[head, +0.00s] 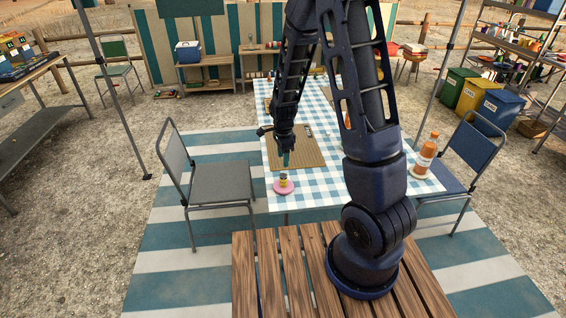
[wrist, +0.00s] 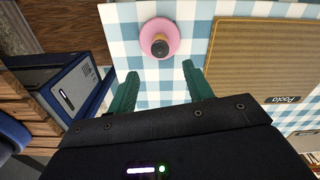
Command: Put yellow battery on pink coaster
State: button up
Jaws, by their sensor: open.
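The yellow battery (head: 283,179) stands upright on the pink coaster (head: 284,188), near the front edge of the checked table. In the wrist view the battery (wrist: 160,46) shows its dark end, with a little yellow at its side, on the pink coaster (wrist: 174,40). My gripper (head: 286,160) is above the table, just above and behind the battery in the head view. In the wrist view its two green fingers (wrist: 158,84) are spread apart with nothing between them. The battery is beyond the fingertips and apart from them.
A tan woven mat (head: 300,150) covers the middle of the checked table (head: 330,188). An orange-and-white bottle (head: 427,153) stands at the right end. A grey chair (head: 215,180) is at the left and a blue chair (head: 474,152) at the right.

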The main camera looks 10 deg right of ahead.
jog(key=s+d+r+n+t+y, duration=0.1)
jog(key=s+d+r+n, duration=0.25)
jog(key=r, duration=0.65)
jog(key=s+d+r+n+t, duration=0.1)
jog(key=s+d+r+n, duration=0.25)
jog(key=r, duration=0.65)
jog(key=s+d+r+n+t, duration=0.1)
jog(key=s+d+r+n, duration=0.3)
jog(key=s+r, duration=0.2)
jog(key=s+d+r+n+t+h, duration=0.1)
jog(key=s+d+r+n, duration=0.3)
jog(key=s, duration=0.5)
notch_tip(320, 180, up, 3)
jog(key=shift+s+d+f+n+t, duration=0.2)
jog(key=shift+s+d+n+t, duration=0.1)
jog(key=shift+n, duration=0.1)
